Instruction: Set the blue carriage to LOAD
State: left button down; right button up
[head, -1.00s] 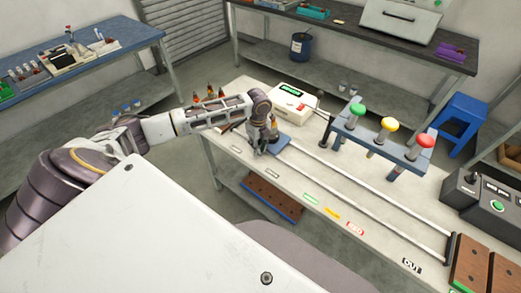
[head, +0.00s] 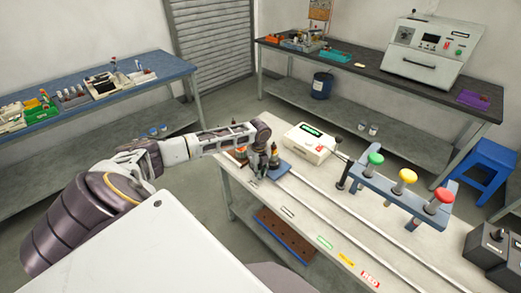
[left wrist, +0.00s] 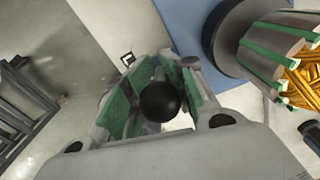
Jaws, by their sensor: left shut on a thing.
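The blue carriage (head: 286,168) sits on two rails at the left end of the white bench; it also shows in the left wrist view (left wrist: 188,22). An armature with green strips and copper windings (left wrist: 280,52) stands on it. My left gripper (head: 261,174) is at the carriage's near left side. In the left wrist view its green-padded fingers (left wrist: 155,98) are shut around a black ball knob (left wrist: 159,101). The knob's stem and its join to the carriage are hidden. My right gripper is not in view.
Green, yellow and red labels (head: 370,279) and a white label (head: 287,212) line the bench's near edge. A white box with a green display (head: 310,142) stands behind the carriage. A blue stand with green, yellow and red knobs (head: 400,192) rises beside the rails to the right.

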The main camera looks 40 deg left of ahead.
pick_arm(q)
jog(key=c, duration=1.5)
grip_release()
jog(key=shift+w+a+r, duration=0.3)
jog(key=shift+a+r, duration=0.15)
jog(key=shift+r, duration=0.05)
jog(key=shift+c, duration=0.2)
jog(key=shift+o, duration=0.4)
jog(key=shift+s+f, duration=0.1)
jog(key=shift+s, duration=0.1)
jog(key=shift+d+f, duration=0.15)
jog(key=shift+f, duration=0.05)
jog(key=shift+r, duration=0.1)
jog(key=shift+r, duration=5.95)
